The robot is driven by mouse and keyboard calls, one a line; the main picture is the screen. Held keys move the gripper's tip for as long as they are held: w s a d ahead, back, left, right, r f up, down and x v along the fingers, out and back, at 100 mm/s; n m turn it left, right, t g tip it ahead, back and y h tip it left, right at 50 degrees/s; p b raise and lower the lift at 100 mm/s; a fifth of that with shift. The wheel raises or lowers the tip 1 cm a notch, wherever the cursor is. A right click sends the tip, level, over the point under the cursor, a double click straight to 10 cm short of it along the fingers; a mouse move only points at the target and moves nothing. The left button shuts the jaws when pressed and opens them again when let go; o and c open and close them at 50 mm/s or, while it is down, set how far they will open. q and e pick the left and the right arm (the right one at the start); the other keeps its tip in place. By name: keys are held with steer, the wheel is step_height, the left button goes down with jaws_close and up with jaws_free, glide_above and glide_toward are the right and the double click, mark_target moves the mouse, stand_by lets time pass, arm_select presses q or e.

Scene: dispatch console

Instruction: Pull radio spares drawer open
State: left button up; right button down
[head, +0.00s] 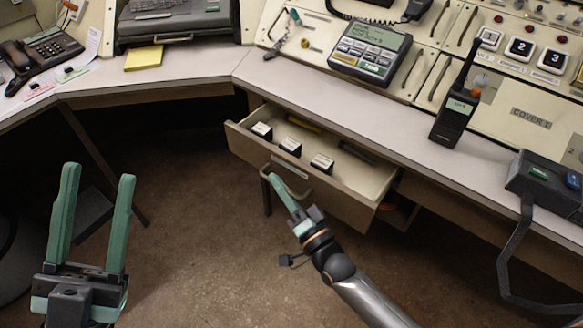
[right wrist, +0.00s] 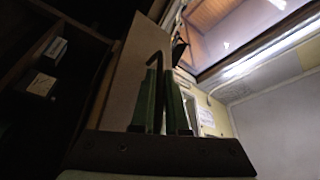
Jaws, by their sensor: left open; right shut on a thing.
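The drawer (head: 331,193) under the desk is pulled out and shows its light interior. Inside it lie several small black-and-white blocks (head: 322,163), a yellow item (head: 304,123) and a dark item (head: 357,152). A bar handle (head: 296,193) is on its front. My right gripper (head: 277,181) is at the handle, its green fingers shut on it. In the right wrist view the fingers (right wrist: 160,100) close around the dark handle (right wrist: 157,62) beside the drawer's front panel (right wrist: 122,75). My left gripper (head: 98,190) is open and empty, over the floor at the left, away from the drawer.
The desk (head: 330,97) runs above the drawer. On it are a black handheld radio (head: 459,104), a keypad unit (head: 371,50), a yellow pad (head: 143,57) and a telephone (head: 39,54). A dark cabled box (head: 545,185) is at the right edge. The floor in front is clear.

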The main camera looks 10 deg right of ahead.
arm_select(q)
steer(key=shift+w+a+f+n+t+y+p, duration=0.15)
steer(key=shift+w+f+n+y, duration=0.25)
steer(key=shift+y, duration=0.2)
steer(key=shift+w+a+f+n+t+y+p, duration=0.15)
steer(key=shift+w+f+n+y, duration=0.1)
steer(key=shift+w+n+y, duration=0.3)
arm_select(e)
steer(key=shift+s+a, duration=0.9)
steer(key=shift+a, duration=0.15)
arm_select(q)
steer(key=shift+d, duration=0.1)
arm_select(e)
steer(key=c, duration=0.9)
jaws_free()
arm_select(q)
steer(key=shift+s, duration=0.15)
